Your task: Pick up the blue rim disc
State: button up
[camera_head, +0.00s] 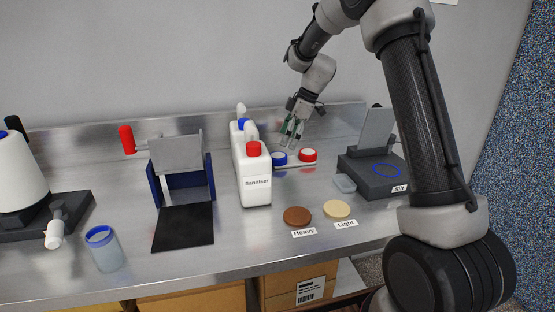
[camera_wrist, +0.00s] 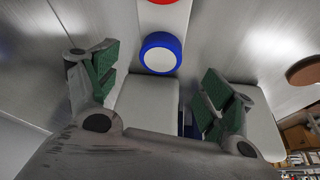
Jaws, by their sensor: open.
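The blue rim disc (camera_head: 279,158) lies on a small flat strip on the metal bench, beside the white sanitiser bottle. It has a white face inside a blue rim. In the wrist view the blue rim disc (camera_wrist: 161,53) is at the upper middle, ahead of and between the fingers. My gripper (camera_head: 291,131) is above and a little behind the disc in the head view. In the wrist view my gripper (camera_wrist: 157,82) has its green-padded fingers wide apart with nothing between them. A red rim disc (camera_head: 308,155) lies right of the blue one; its edge shows in the wrist view (camera_wrist: 163,1).
The sanitiser bottle (camera_head: 254,175) stands close left of the disc. A dark device (camera_head: 373,180) with an upright plate stands at right. Brown (camera_head: 297,216) and tan (camera_head: 337,209) discs lie in front. A blue-rimmed cup (camera_head: 104,250) and black mat (camera_head: 184,228) are at left.

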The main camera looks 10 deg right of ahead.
aim_at(279, 155)
jog(key=x, duration=0.6)
jog(key=shift+a+f, duration=0.2)
jog(key=shift+f, duration=0.15)
jog(key=c, duration=1)
